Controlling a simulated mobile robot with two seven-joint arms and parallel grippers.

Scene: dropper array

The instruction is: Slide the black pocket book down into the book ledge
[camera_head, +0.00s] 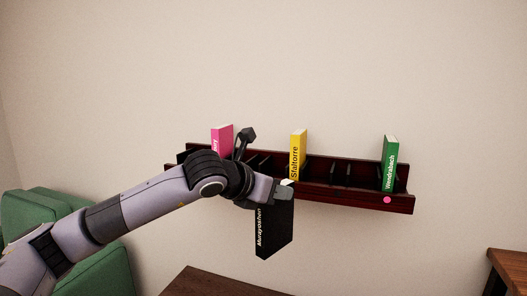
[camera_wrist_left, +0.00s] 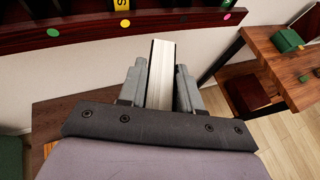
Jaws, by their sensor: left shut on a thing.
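The black pocket book (camera_head: 274,232) hangs upright below my left gripper (camera_head: 285,188), in front of the book ledge. My left gripper is shut on its upper end. In the left wrist view the book (camera_wrist_left: 161,72) shows its pale page edge between the two fingers (camera_wrist_left: 160,88). The dark red book ledge (camera_head: 345,193) is fixed on the wall and has several slots with dividers. It also crosses the top of the left wrist view (camera_wrist_left: 90,30). The book is apart from the ledge in the left wrist view. My right gripper is not in view.
A pink book (camera_head: 222,138), a yellow book (camera_head: 298,155) and a green book (camera_head: 390,163) stand in the ledge. Wooden tables (camera_head: 215,284) (camera_wrist_left: 268,42) stand lower down. A green seat (camera_head: 110,265) is at the left. Slots between the yellow and green books look empty.

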